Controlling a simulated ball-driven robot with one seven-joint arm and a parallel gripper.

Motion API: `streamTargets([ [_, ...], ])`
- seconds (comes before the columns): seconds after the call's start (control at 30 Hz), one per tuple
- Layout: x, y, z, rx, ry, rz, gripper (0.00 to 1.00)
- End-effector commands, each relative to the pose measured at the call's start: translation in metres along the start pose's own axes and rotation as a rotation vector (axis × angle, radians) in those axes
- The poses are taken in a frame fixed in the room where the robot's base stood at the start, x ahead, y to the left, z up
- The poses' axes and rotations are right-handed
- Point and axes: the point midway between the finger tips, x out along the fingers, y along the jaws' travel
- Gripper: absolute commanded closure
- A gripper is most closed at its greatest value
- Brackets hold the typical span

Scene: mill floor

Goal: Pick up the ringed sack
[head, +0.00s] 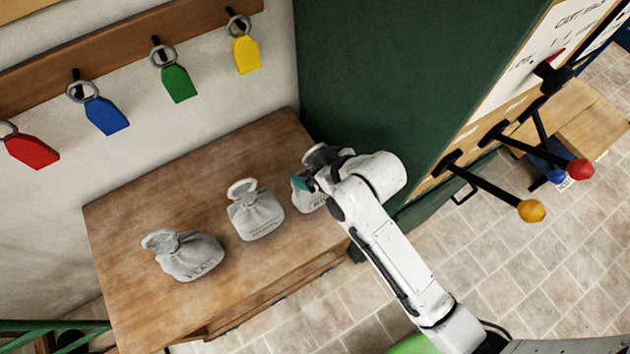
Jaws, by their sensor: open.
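Three grey cloth sacks with dark lettering stand on the wooden table in the head view. The left sack (192,257) has a grey ring at its top and leans a little. The middle sack (256,218) has a paler, whitish ring standing up from its top. The right sack (307,202) is largely hidden behind my arm, with part of a pale top showing. My gripper (308,184) is over the right sack, with a teal fingertip visible. It is open; whether it touches the sack I cannot tell.
The wooden table (130,225) stands against a wall beside a dark green cabinet (385,75). Red, blue, green and yellow tags hang from a rail (120,42) above. Levers with yellow (531,211) and red (580,169) knobs stick out at right. The table's left front is clear.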

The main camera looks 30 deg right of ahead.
Motion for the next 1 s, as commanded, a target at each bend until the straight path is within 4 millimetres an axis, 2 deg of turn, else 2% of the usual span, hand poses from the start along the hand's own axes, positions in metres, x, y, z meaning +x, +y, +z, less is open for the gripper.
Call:
streamTargets([
  [0.27, 0.0027, -0.0001, 0.0005, 0.0, -0.001, 0.0, 0.0],
  [1.0, 0.0021, 0.0013, 0.0007, 0.0, -0.001, 0.003, 0.71],
])
